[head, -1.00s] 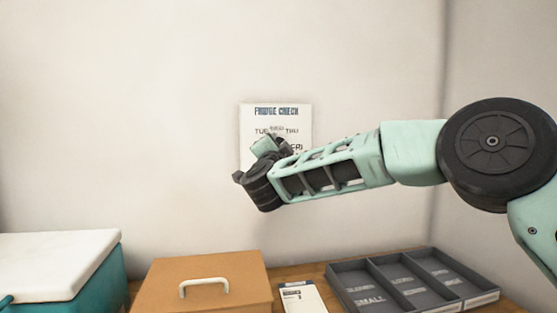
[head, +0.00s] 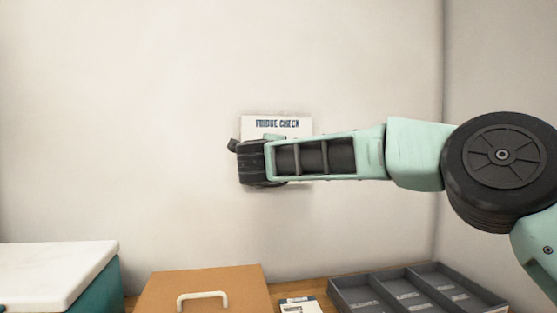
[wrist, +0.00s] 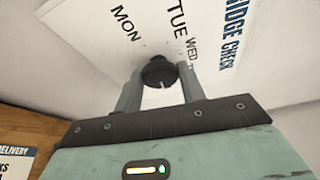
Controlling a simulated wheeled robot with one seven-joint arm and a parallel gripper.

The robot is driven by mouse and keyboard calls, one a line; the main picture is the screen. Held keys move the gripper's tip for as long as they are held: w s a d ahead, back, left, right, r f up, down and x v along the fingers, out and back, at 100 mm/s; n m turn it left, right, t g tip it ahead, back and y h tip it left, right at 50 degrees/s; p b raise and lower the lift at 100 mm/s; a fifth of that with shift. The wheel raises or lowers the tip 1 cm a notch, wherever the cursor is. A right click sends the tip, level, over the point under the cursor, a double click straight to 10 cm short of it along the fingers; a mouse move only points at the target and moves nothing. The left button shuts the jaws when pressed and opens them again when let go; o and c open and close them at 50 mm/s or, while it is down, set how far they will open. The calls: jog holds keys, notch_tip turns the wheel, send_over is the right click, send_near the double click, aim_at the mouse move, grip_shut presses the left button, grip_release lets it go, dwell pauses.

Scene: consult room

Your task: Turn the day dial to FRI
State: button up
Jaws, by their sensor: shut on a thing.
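The white FRIDGE CHECK panel (head: 305,128) is on the wall, and my wrist covers most of it in the head view. In the wrist view the same panel (wrist: 225,70) shows tilted, with MON, TUE, WED and part of another label readable. The black day dial (wrist: 157,70) has a short white mark on its lower part in that view. My gripper (wrist: 160,80) is shut on the dial, one finger on each side. FRI is not visible, and I cannot tell which day the mark points at.
Below on the wooden counter are a teal box with a white lid (head: 55,270), a brown box with a white handle (head: 240,285), a small white card (head: 300,304) and a grey divided tray (head: 415,290). The wall around the panel is clear.

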jog(key=shift+m, duration=0.3)
dwell(0.4)
jog(key=o, duration=1)
jog(key=shift+c, duration=0.2)
jog(key=shift+s, duration=0.1)
jog(key=s+a+r+b, duration=0.1)
jog(key=s+b, duration=0.3)
jog(key=s, duration=1.3)
jog(key=shift+a, duration=0.4)
jog(key=shift+r, duration=0.1)
